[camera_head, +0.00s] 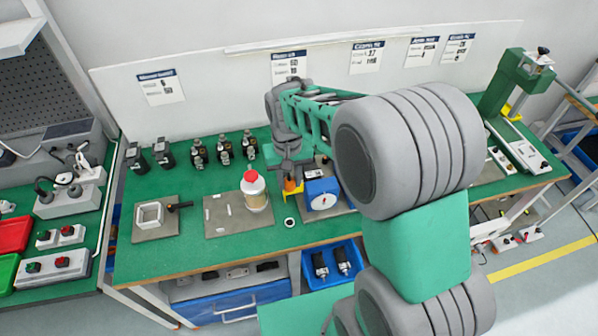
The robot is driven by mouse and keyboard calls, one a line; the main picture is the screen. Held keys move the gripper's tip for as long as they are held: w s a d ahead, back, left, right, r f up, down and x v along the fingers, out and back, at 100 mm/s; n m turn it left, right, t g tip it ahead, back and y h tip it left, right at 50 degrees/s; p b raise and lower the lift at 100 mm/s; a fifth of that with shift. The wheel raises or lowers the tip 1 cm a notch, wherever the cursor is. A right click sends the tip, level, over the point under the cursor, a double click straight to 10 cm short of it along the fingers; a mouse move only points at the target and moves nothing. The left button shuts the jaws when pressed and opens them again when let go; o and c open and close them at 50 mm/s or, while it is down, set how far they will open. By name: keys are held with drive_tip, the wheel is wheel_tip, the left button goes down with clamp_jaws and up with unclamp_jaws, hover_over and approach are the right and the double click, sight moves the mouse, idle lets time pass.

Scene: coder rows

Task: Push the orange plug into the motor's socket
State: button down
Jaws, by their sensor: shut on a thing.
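An orange plug (291,187) is at the tip of my gripper (291,174), which is shut on it and points down over the green bench top. A blue block with a round white face (322,194), apparently the motor, stands on a grey plate just to the right of the plug. I cannot make out the socket, and I cannot tell whether the plug touches the block. My own arm covers the area right of the block.
A white bottle with a red cap (256,190) stands on a plate (218,214) left of my gripper. Several black devices (223,149) line the back. A plate with a white frame (149,215) is further left. A small white ring (290,222) lies near the front edge.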

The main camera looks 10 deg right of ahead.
drive_tip(key=w+d, duration=0.5)
drive_tip(key=w, duration=0.4)
drive_tip(key=w+d+p, duration=0.1)
drive_tip(key=w+d, duration=0.4)
drive_tip(key=w, duration=0.3)
drive_tip(key=shift+w+d+f, duration=0.15)
drive_tip(key=shift+w, duration=0.2)
drive_tip(key=shift+f, duration=0.1)
drive_tip(key=shift+f+b, duration=0.55)
drive_tip(key=shift+f, duration=0.7)
drive_tip(key=shift+f+b, duration=0.75)
drive_tip(key=shift+f, duration=0.5)
drive_tip(key=shift+f, duration=0.15)
drive_tip(key=shift+f+b, duration=0.45)
drive_tip(key=shift+f+b, duration=0.55)
drive_tip(key=shift+f, duration=0.1)
idle(0.3)
